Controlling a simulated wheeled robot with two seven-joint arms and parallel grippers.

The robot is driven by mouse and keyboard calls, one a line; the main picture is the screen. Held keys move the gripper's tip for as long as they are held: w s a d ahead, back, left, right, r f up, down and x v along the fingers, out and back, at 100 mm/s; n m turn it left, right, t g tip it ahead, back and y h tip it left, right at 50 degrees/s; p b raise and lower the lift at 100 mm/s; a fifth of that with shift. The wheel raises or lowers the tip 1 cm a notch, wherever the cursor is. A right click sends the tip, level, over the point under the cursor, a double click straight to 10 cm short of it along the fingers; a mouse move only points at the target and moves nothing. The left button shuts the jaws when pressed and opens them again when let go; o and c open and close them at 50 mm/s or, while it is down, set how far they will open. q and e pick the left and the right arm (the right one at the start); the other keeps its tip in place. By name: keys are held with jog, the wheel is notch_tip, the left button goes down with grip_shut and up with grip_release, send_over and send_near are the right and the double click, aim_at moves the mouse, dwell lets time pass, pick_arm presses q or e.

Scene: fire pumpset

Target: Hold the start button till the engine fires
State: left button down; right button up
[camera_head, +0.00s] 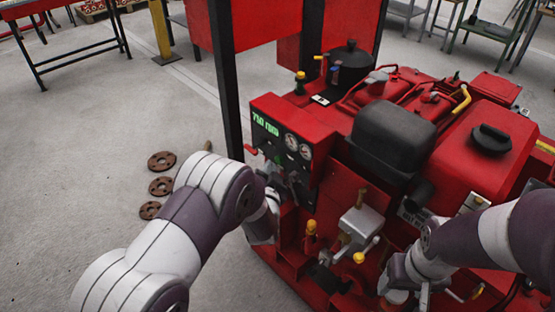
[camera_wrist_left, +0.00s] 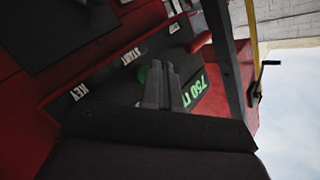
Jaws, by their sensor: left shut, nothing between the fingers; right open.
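The red control panel (camera_head: 280,125) of the pumpset carries a lit green readout and two round gauges. In the left wrist view the panel is turned sideways, with KEY, START and STOP labels and the green readout (camera_wrist_left: 196,90). The green start button (camera_wrist_left: 142,76) shows beside the START label, partly hidden by my fingers. My left gripper (camera_wrist_left: 163,68) is shut and empty, its tips at the button; I cannot tell whether they press it. My right gripper (camera_head: 422,296) is open, low over the pumpset's front right.
A black air-filter housing (camera_head: 394,135) and a red tank (camera_head: 480,140) stand right of the panel. A grey valve box (camera_head: 361,222) with yellow knobs sits below. Several rusty flanges (camera_head: 161,186) lie on the floor left. A dark post (camera_head: 226,75) rises behind the panel.

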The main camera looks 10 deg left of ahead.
pick_arm(q)
jog(key=shift+s+a, duration=0.15)
jog(key=s+a+p, duration=0.1)
jog(key=s, duration=0.1)
jog(key=s+a, duration=0.2)
jog(key=shift+p, duration=0.35)
dwell(0.5)
